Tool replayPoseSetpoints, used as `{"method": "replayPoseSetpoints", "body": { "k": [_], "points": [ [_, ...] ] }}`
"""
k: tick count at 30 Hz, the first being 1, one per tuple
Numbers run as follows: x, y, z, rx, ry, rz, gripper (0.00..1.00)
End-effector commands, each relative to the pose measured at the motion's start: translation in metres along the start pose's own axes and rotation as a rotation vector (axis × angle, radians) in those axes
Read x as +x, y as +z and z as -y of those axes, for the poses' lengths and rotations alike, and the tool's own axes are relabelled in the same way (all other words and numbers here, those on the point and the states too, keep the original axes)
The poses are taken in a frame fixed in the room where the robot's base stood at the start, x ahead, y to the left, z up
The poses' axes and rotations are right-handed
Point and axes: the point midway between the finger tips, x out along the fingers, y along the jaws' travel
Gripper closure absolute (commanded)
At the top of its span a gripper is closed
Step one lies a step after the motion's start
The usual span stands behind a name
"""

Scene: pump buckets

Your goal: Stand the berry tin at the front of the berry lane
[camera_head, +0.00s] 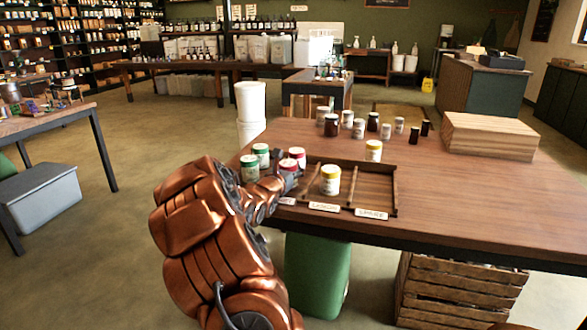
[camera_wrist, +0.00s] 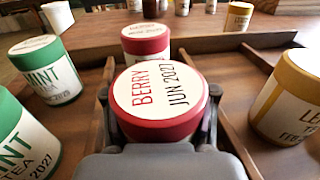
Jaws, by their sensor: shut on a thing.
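My gripper (camera_wrist: 158,105) is shut on a red-banded berry tin (camera_wrist: 160,128), whose white lid reads "BERRY JUN 2027". The tin is upright between two wooden dividers, in the tray's left lane. Whether its base touches the tray floor is hidden. In the head view the held tin (camera_head: 289,166) is partly covered by my gripper (camera_head: 284,181). A second berry tin (camera_wrist: 146,42) stands just behind it; it also shows in the head view (camera_head: 298,153). The wooden tray (camera_head: 375,186) has a left-lane label (camera_head: 287,201) that is mostly hidden.
Green mint tins (camera_head: 250,172) (camera_wrist: 38,70) stand left of the lane. A yellow lemon tin (camera_head: 330,184) stands in the middle lane; another (camera_head: 374,153) is at the tray's back edge. The right lane is empty. Several jars and a wooden box (camera_head: 490,135) stand behind.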

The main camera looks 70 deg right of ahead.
Motion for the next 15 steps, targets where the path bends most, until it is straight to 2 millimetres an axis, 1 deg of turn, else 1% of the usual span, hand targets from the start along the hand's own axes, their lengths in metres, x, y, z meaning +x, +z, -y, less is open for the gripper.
{"method": "replayPoseSetpoints", "body": {
  "k": [4, 8, 9, 15],
  "points": [
    [0.0, 0.0011, -0.0001, 0.001, 0.0, 0.001, 1.0],
    [0.0001, -0.0026, 0.0, 0.001, 0.0, 0.001, 1.0],
    [0.0001, -0.0023, 0.0, 0.001, 0.0, 0.001, 0.55],
    [0.0001, -0.0019, 0.0001, 0.001, 0.0, 0.0, 0.34]
  ]
}}
